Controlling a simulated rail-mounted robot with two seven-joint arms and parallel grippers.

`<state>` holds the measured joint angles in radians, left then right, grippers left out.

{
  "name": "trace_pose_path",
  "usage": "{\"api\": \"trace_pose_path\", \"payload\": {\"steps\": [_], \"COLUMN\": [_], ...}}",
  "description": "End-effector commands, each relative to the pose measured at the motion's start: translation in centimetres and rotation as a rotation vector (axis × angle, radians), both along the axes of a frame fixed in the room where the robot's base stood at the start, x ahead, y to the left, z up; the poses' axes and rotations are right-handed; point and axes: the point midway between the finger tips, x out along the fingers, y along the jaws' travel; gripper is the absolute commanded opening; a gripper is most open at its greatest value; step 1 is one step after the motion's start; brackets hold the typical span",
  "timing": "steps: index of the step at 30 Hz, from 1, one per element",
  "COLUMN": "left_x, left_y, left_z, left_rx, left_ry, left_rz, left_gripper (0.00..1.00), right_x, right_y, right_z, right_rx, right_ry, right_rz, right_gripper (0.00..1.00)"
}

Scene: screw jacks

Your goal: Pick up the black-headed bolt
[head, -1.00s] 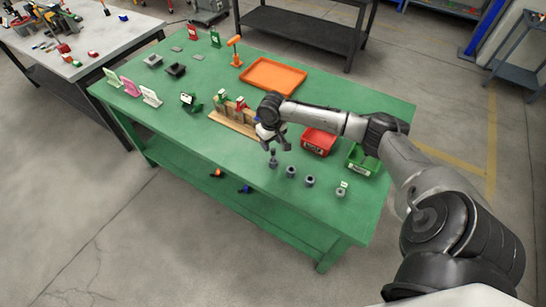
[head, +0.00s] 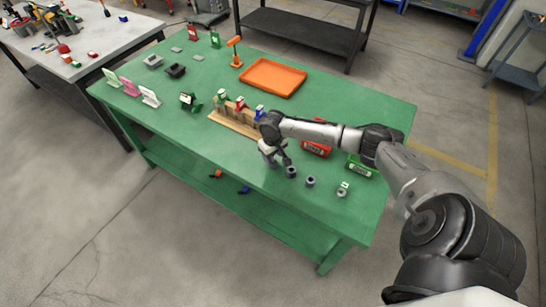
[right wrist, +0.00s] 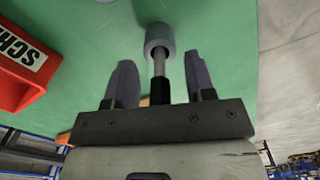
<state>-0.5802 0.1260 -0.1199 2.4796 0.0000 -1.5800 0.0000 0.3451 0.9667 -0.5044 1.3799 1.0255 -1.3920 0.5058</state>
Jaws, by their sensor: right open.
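In the right wrist view, the black-headed bolt (right wrist: 160,92) has a grey shank and stands in a grey cylindrical base (right wrist: 160,38) on the green table. Its black head lies between the fingers of my right gripper (right wrist: 158,62), close to the palm. The fingers are open, one on each side, with visible gaps to the bolt. In the head view, my right gripper (head: 280,158) is low over the table's front area, at the left end of a row of grey cylinders, and hides the bolt. My left gripper is not in view.
Other grey cylinders (head: 310,181) stand to the right on the green table (head: 220,160). A red bin (head: 316,150) and green bin (head: 359,168) sit behind them, partly covered by my arm. A wooden rack (head: 232,123) and orange tray (head: 272,77) stand farther back.

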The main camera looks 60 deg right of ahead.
Motion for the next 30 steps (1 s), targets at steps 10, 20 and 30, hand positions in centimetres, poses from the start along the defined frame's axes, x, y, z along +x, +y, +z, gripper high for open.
{"api": "trace_pose_path", "payload": {"steps": [10,20,30], "left_x": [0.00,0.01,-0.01], "left_y": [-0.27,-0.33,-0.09], "left_z": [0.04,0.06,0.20], "left_rx": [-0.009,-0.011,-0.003], "left_ry": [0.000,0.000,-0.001], "left_rz": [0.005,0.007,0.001], "left_gripper": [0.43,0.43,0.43], "right_x": [0.01,0.01,0.03], "right_y": [-0.01,-0.02,-0.06], "right_z": [0.07,0.09,0.67], "right_rx": [0.000,0.000,-0.001], "right_ry": [0.000,-0.001,-0.002], "right_rz": [0.000,0.000,0.000], "right_gripper": [0.24,0.00,0.00]}}
